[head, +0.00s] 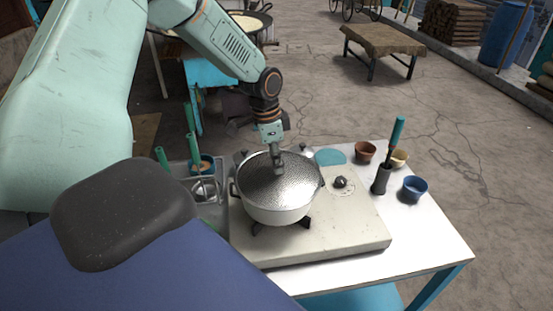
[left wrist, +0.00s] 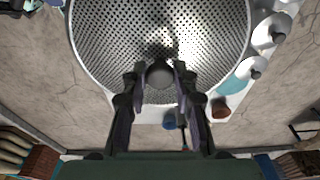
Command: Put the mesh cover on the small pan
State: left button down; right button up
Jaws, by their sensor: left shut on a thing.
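The mesh cover (head: 262,178) is a round, perforated grey metal disc with a knob (left wrist: 159,75) at its middle. It lies over the mouth of the small pan (head: 278,213), a pale pan with side handles on the stove. The cover's edge appears level with the pan's rim, but I cannot tell whether it rests fully on it. My left gripper (head: 277,163) is over the cover, shut on its knob; the mesh cover (left wrist: 205,45) fills the upper left wrist view beyond the fingers (left wrist: 159,70). The pan's inside is hidden. My right gripper is not in view.
The stove (head: 315,244) stands on a white table (head: 433,252). To its right are a clay bowl (head: 365,151), a beige bowl (head: 400,158), a blue bowl (head: 414,188) and a green-handled tool (head: 397,132) in a dark holder. A metal rack (head: 206,190) is left of the pan.

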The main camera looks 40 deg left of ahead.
pick_arm(q)
jog(key=shift+a, duration=0.2)
jog(key=shift+w+d+f, duration=0.1)
jog(key=shift+d+f, duration=0.1)
jog(key=shift+f, duration=0.05)
jog(key=shift+a+f+b, duration=0.2)
jog(key=shift+f+b, duration=0.1)
jog(key=shift+f, duration=0.1)
jog(key=c, duration=1.4)
grip_release()
jog(key=o, duration=0.3)
jog(key=shift+d+r, duration=0.1)
jog(key=shift+d, duration=0.05)
jog(key=shift+o, duration=0.7)
